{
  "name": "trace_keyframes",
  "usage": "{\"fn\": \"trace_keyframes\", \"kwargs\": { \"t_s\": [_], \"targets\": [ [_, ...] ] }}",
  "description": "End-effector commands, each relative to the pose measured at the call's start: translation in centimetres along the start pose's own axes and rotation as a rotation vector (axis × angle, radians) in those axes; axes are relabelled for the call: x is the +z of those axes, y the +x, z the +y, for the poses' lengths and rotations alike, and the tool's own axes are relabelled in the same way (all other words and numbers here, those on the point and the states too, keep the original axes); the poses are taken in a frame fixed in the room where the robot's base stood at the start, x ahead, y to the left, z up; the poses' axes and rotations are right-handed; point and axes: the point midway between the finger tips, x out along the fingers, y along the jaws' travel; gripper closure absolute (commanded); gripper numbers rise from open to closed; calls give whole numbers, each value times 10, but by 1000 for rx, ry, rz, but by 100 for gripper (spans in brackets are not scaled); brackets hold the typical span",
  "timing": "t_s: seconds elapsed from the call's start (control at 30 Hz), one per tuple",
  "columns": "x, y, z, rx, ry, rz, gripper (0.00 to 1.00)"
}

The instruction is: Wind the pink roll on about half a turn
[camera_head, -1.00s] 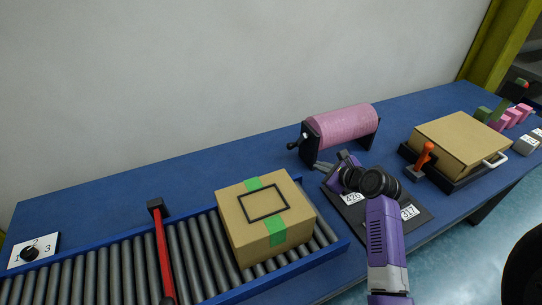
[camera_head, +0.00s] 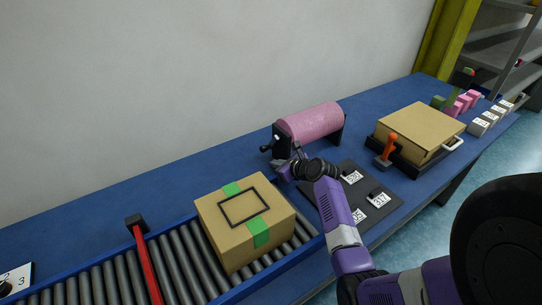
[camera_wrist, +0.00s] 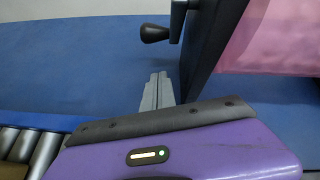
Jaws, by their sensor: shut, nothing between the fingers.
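The pink roll (camera_head: 312,122) lies sideways between two dark end stands at the back of the blue table. Its crank, with a black handle (camera_head: 267,148), sticks out from the left stand. In the wrist view the handle (camera_wrist: 156,33) points left near the top, and part of the pink roll (camera_wrist: 265,40) shows at the upper right. My gripper (camera_head: 283,168) is in front of the left stand, below the handle. In the wrist view its grey fingers (camera_wrist: 157,92) are shut and empty, apart from the handle.
A cardboard box (camera_head: 248,222) with green tape sits on the roller conveyor (camera_head: 110,270), near a red bar (camera_head: 146,262). A dark board (camera_head: 385,205) with number tags lies under my arm. A tan-lidded case (camera_head: 420,130) with an orange lever (camera_head: 389,147) stands right.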

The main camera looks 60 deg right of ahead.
Motion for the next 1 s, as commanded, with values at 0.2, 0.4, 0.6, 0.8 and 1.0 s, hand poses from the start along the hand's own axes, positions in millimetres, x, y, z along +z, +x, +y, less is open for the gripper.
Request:
{"fn": "trace_keyframes", "kwargs": {
  "t_s": [0.2,0.4,0.6,0.8,1.0],
  "targets": [
    [32,4,-1,-1,-3,-3,100],
    [37,6,-1,-2,-2,-2,100],
    [37,6,-1,-2,-2,-3,100],
    [35,10,1,-4,-3,-29,100],
    [37,15,1,-23,-8,-107,100]
  ]
}}
